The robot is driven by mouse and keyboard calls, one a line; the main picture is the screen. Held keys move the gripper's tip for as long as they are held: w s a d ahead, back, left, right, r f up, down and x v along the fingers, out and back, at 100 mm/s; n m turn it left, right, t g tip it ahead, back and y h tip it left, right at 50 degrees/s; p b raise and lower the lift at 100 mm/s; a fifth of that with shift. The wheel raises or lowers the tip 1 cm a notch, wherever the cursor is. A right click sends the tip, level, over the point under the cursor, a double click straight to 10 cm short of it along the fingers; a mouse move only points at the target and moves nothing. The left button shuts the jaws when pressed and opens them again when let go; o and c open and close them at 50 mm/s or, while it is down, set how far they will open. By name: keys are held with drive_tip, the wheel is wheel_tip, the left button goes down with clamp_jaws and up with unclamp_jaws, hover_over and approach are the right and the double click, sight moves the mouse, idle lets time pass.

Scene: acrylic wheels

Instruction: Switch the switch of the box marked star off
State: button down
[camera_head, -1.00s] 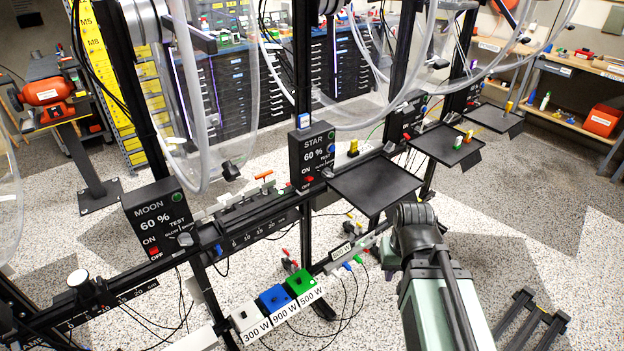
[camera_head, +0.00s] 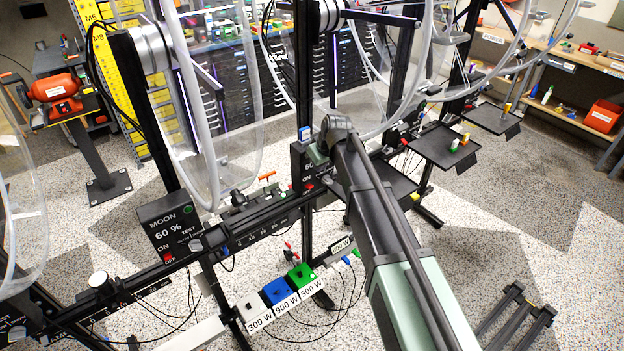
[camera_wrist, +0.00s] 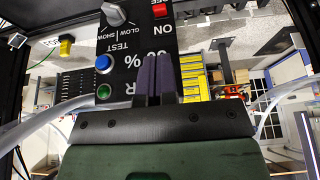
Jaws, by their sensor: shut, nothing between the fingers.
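The black star box (camera_head: 299,163) is largely hidden behind my arm in the head view, with only its left part showing. In the wrist view the box (camera_wrist: 135,42) appears upside down and close, with "60 %", "TEST" and "ON" on its face. A grey knob (camera_wrist: 115,14), a blue button (camera_wrist: 103,63) and a green lamp (camera_wrist: 104,91) also show. My gripper (camera_wrist: 157,62) is shut and empty in front of the box face, covering part of the lettering; contact cannot be told.
The moon box (camera_head: 172,226) stands to the left on the same rail. Clear hoses and wheels (camera_head: 205,120) hang close by. A black tray (camera_head: 400,187) lies right of the star box, partly behind my arm. Blue, green and white boxes (camera_head: 277,291) sit below.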

sight(310, 185)
drive_tip(key=shift+f, duration=0.1)
drive_tip(key=b+x, duration=0.9)
drive_tip(key=x, duration=0.1)
drive_tip(key=shift+d, duration=0.1)
